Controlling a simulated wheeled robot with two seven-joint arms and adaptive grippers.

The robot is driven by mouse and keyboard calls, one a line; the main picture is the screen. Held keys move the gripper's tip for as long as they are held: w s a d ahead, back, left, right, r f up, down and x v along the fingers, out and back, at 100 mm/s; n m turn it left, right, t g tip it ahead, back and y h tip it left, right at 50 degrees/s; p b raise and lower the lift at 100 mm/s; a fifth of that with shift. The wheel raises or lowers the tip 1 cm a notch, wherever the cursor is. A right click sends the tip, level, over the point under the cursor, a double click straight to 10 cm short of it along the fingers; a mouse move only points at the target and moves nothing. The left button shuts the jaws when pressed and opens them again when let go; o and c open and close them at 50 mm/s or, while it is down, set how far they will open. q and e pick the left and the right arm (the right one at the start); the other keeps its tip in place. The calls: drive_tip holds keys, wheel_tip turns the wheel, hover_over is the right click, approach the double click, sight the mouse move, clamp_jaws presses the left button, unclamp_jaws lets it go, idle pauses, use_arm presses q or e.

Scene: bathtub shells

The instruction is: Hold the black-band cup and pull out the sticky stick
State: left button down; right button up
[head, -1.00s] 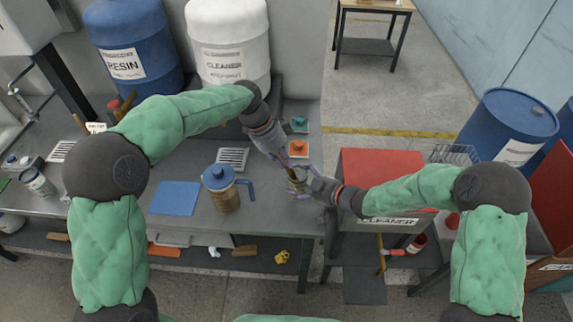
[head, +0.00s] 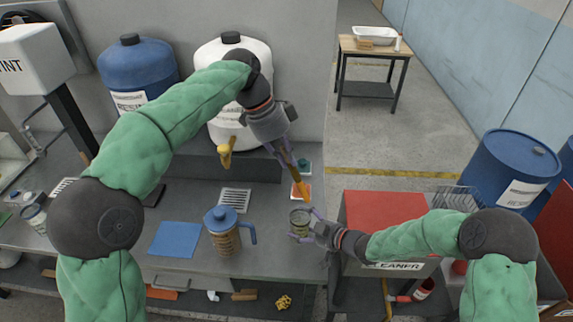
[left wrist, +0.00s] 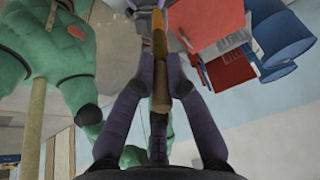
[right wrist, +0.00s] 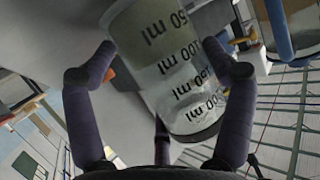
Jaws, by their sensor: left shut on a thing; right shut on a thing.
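The cup (head: 299,222) stands at the right end of the grey bench. It is clear with black volume marks, and a dark band shows at its base in the right wrist view (right wrist: 180,75). My right gripper (head: 305,227) is shut on the cup from the right. My left gripper (head: 284,150) is above and behind the cup, shut on the stick (head: 297,178). The stick slants down with its orange-coated end over the cup, apparently clear of the rim. In the left wrist view the stick (left wrist: 160,95) sits between the fingers.
A blue-lidded jug (head: 223,236) and a blue mat (head: 175,240) lie left of the cup. Small coloured pads with a jar (head: 304,165) are behind it. A red-topped cabinet (head: 382,215) stands right. Blue and white drums (head: 140,75) line the back.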

sight(295, 174)
drive_tip(key=o, duration=1.1)
drive_tip(key=shift+d, duration=0.1)
drive_tip(key=v, duration=1.2)
drive_tip(key=shift+f, duration=0.2)
drive_tip(key=x, duration=1.2)
drive_tip(key=shift+a, duration=0.3)
drive_tip(key=shift+d+r, duration=0.15)
drive_tip(key=shift+d, duration=0.05)
use_arm(q)
wheel_tip(295, 174, down, 5)
drive_tip(key=shift+r, duration=0.1)
use_arm(e)
drive_tip(key=shift+d, duration=0.1)
